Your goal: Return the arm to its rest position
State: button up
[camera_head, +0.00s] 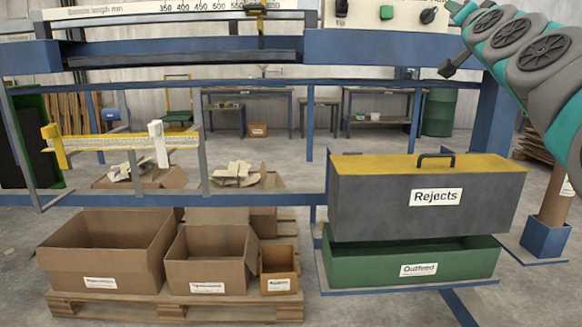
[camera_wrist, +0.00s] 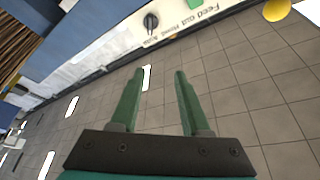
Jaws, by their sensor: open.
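In the head view my arm (camera_head: 520,50) comes in at the upper right, raised beside the blue machine frame. A small dark part at its left tip shows there, but the fingers cannot be made out. In the wrist view my gripper (camera_wrist: 157,82) has two green fingers, parallel and well apart, with nothing between them. Beyond the fingers are grey tiles and a tilted white machine panel (camera_wrist: 185,25) with a black knob.
A grey Rejects box (camera_head: 350,200) with a yellow lid stands above the green Outfeed bin (camera_head: 350,265). Several open cardboard boxes (camera_head: 105,258) sit on a pallet (camera_head: 140,308) at the left. A blue beam (camera_head: 380,48) crosses near my arm.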

jog(key=s+a+f+n+g+y, duration=0.1)
jog(key=a+f+n+g+y, duration=0.2)
jog(key=a+f, duration=0.65)
jog(key=s+a+f+n+g+y, duration=0.1)
jog(key=a+f+n+g+y, duration=0.45)
jog(key=f, duration=0.75)
jog(key=s+a+f+g+h, duration=0.1)
jog(key=s+a+f+g, duration=0.1)
jog(key=s+a+f, duration=0.5)
jog(key=s+f+g+h, duration=0.1)
jog(key=s+f+g, duration=0.3)
jog(key=f, duration=0.8)
jog(key=s+d+f+g, duration=0.1)
jog(key=s+f+g, duration=0.1)
jog(key=s+f, duration=0.4)
jog(key=s+d+f+n+g+h, duration=0.1)
jog(key=s+f+g, duration=0.2)
jog(key=s, duration=1.1)
jog(key=s+d+f+g+h, duration=0.1)
jog(key=s+f+g, duration=0.2)
jog(key=s+f, duration=0.6)
jog(key=shift+s+d, duration=0.3)
jog(key=shift+s, duration=0.8)
jog(key=shift+n+g, duration=0.25)
